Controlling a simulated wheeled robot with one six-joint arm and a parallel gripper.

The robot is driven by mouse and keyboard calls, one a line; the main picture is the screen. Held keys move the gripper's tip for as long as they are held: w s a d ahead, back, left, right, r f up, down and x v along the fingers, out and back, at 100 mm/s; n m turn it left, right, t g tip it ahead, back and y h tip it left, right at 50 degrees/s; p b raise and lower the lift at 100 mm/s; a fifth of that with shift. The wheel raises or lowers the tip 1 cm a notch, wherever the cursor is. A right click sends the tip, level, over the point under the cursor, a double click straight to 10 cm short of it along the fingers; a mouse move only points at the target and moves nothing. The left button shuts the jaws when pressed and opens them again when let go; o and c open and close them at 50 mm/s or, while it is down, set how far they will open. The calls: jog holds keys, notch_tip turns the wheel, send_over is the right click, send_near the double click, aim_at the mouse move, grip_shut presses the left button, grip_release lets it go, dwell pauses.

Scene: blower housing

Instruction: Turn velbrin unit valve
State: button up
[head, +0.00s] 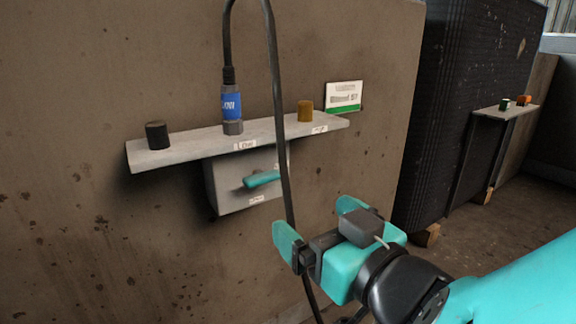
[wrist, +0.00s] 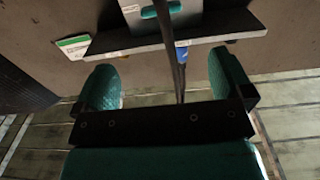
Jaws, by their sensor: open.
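The valve is a grey box (head: 232,190) under a wall shelf, with a teal handle (head: 262,179) on its front. The handle lies close to level, its right end slightly higher. Small white labels sit around it, too small to read. In the wrist view the handle (wrist: 160,10) shows at the top edge, partly behind a dark cable. My gripper (head: 318,224) is open, to the lower right of the valve and apart from it. In the wrist view its two teal fingers (wrist: 165,84) are spread, with nothing visibly held.
The grey shelf (head: 185,146) carries a black cap (head: 158,135), a blue-banded connector (head: 232,106) and a brown cap (head: 305,111). The connector's dark cable (head: 277,110) hangs before the valve, near my gripper. A white-green sign (head: 343,97) is right. Another shelf (head: 508,110) stands farther right.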

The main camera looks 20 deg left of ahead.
aim_at(266, 181)
jog(key=p+x, duration=0.4)
jog(key=p, duration=0.2)
jog(key=p+x, duration=0.5)
jog(key=p, duration=0.1)
jog(key=p+x, duration=0.4)
jog(key=p, duration=0.2)
jog(key=shift+w+a+r+p, duration=0.2)
jog(key=shift+a+r+p, duration=0.15)
jog(key=shift+a, duration=0.05)
jog(key=shift+w+a+f+p, duration=0.3)
jog(key=shift+w+a+p, duration=0.05)
jog(key=shift+p, duration=0.55)
jog(key=c, duration=0.9)
